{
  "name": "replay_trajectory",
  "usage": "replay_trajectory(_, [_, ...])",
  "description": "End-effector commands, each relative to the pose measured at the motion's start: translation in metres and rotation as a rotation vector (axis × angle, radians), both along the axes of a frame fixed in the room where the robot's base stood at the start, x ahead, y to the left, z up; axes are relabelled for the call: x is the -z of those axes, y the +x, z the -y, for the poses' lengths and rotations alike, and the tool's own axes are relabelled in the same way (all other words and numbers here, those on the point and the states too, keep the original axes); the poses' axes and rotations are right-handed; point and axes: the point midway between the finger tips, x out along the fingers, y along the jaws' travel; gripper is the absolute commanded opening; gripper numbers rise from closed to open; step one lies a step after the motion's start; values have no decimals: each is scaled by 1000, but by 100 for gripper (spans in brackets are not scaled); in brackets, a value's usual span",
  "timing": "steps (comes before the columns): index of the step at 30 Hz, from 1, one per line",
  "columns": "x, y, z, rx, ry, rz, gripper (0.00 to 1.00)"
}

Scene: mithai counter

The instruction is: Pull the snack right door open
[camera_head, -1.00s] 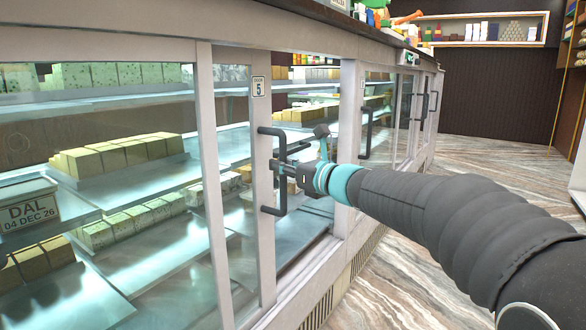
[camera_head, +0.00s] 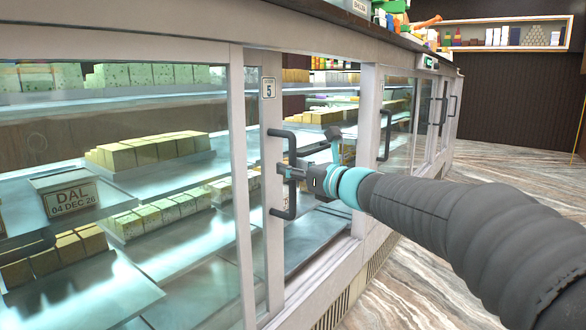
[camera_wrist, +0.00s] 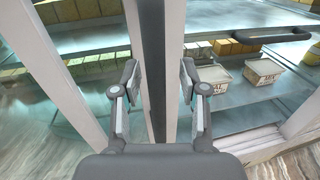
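The snack cabinet's right door (camera_head: 274,190) is a glass slider with a pale upright frame, marked 5. It stands partly open, with an opening to its right. Its dark vertical handle (camera_head: 291,157) is on that frame. My gripper (camera_head: 286,174) is at the handle's middle. In the wrist view, the two fingers of my gripper (camera_wrist: 158,80) stand apart on either side of the dark handle bar (camera_wrist: 152,45). A gap shows between the bar and the right finger. Contact on the left finger is unclear.
Another door handle (camera_head: 385,135) is to the right, along the counter front. Goods stand on the counter top. The marble floor (camera_head: 385,290) in front is clear.

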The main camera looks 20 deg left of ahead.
Motion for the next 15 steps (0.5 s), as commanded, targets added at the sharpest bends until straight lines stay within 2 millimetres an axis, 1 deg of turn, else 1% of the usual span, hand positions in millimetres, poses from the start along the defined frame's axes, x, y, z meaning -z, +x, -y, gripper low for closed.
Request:
replay_trajectory(8, [0, -2, 0, -3, 0, 0, 43])
replay_trajectory(11, [-1, -6, 6, -2, 0, 0, 43])
replay_trajectory(15, [-1, -17, 26, -1, 2, 1, 43])
